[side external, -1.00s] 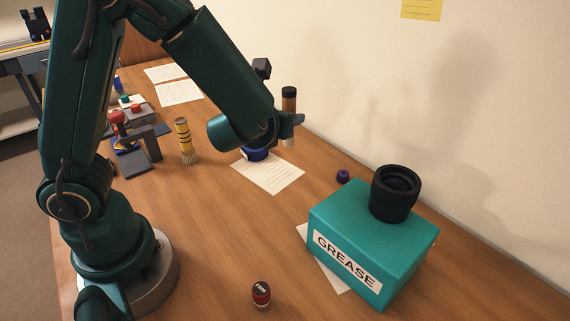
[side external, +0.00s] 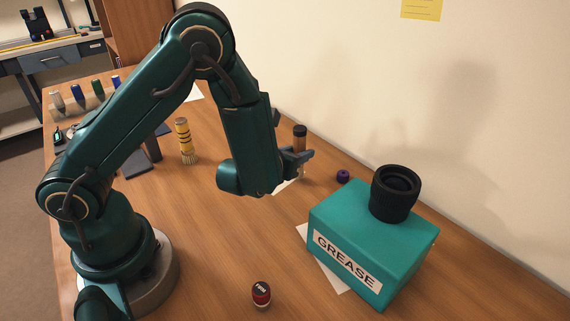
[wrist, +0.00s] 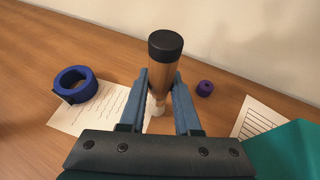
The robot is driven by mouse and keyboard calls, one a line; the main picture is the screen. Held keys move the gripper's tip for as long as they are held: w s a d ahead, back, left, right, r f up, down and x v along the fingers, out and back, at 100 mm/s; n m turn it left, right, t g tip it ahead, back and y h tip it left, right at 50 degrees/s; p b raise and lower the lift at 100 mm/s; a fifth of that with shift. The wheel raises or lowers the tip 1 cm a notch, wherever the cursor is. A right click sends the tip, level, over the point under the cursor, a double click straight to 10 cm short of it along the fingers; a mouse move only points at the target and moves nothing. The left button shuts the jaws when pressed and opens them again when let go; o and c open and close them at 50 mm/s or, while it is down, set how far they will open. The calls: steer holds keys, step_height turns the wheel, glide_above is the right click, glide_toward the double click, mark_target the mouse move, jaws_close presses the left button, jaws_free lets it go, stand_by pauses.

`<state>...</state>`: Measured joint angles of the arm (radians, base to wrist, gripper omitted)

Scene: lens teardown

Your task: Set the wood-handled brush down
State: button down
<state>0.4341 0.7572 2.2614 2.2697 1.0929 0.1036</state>
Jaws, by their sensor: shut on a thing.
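The wood-handled brush (side external: 300,138) stands upright in my gripper (side external: 304,156), with its black cap on top. In the wrist view the brush (wrist: 165,62) sits between the two blue-grey fingers of my gripper (wrist: 160,90), which are shut on its handle. Its pale lower end shows between the fingers, over or beside a printed sheet. I cannot tell whether the tip touches the table.
A teal grease box (side external: 370,245) with a black lens barrel (side external: 396,193) on top stands to the right. A small purple knob (side external: 343,176) and a blue ring (wrist: 75,85) lie nearby. A yellow-banded brush (side external: 185,140) and a red-topped jar (side external: 261,294) stand apart.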

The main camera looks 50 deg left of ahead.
steer(key=shift+f, duration=0.45)
steer(key=shift+f, duration=0.15)
steer(key=c, duration=0.6)
jaws_free()
steer(key=shift+s+d+r, duration=0.2)
steer(key=shift+s+r, duration=0.05)
steer(key=shift+r, duration=0.05)
steer(key=shift+v, duration=3.45)
steer(key=shift+a, duration=0.1)
